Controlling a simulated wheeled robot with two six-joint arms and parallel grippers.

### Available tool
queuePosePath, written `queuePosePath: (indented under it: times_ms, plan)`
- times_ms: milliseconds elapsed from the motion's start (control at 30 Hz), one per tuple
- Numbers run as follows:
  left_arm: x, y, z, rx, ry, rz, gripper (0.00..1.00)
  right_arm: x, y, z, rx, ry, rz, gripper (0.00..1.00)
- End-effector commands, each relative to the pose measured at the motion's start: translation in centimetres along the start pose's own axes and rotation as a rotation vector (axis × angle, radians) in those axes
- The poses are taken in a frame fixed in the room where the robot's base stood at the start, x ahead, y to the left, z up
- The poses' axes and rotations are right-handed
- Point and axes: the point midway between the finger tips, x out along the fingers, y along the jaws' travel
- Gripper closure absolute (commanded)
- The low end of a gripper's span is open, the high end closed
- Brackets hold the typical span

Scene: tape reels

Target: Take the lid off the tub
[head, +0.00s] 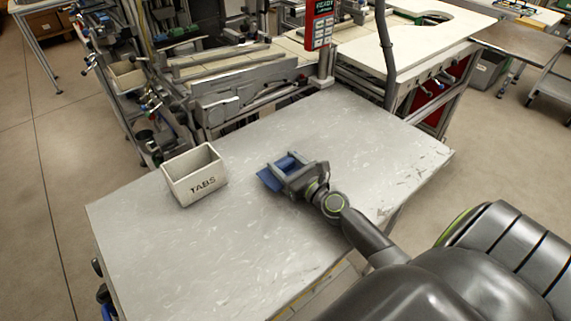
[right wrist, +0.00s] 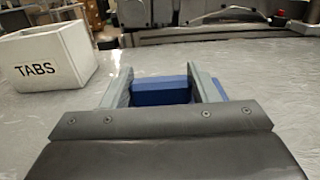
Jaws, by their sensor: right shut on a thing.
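A blue piece (head: 270,180) is at my right gripper (head: 283,172), above or on the grey table; I cannot tell whether it touches the top. The right wrist view shows the blue piece (right wrist: 160,88) between the two grey fingers of my right gripper (right wrist: 163,85), which is shut on it. Its shape is partly hidden by the fingers, so I cannot tell whether it is the lid alone or the tub with its lid. My left gripper is not in view.
A white open box (head: 182,192) marked TABS stands on the table (head: 230,260), left of my right gripper; it also shows in the right wrist view (right wrist: 70,50). The rest of the tabletop is clear. Machinery (head: 235,95) stands along the table's far edge.

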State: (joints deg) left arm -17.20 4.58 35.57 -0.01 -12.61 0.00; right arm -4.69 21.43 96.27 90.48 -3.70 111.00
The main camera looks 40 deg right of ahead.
Motion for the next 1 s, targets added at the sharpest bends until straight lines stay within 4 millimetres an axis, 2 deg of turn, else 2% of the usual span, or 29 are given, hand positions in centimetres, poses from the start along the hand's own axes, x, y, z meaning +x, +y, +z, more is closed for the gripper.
queuePosePath:
  times_ms: [400,433,600,867,1000]
  plan:
    - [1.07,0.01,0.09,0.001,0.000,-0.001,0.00,-0.01,0.00,-1.12,0.001,0.001,0.000,0.73]
    - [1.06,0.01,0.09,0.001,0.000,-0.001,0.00,-0.02,0.00,-1.15,0.001,0.001,0.000,0.45]
    - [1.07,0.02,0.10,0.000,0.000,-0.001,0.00,-0.05,0.00,-1.23,0.001,0.003,0.000,0.24]
    - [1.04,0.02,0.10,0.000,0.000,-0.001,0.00,-0.08,0.00,-1.29,0.002,0.005,0.000,0.24]
    - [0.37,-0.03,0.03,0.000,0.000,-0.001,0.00,-0.09,0.00,-0.62,0.002,0.005,0.000,0.24]
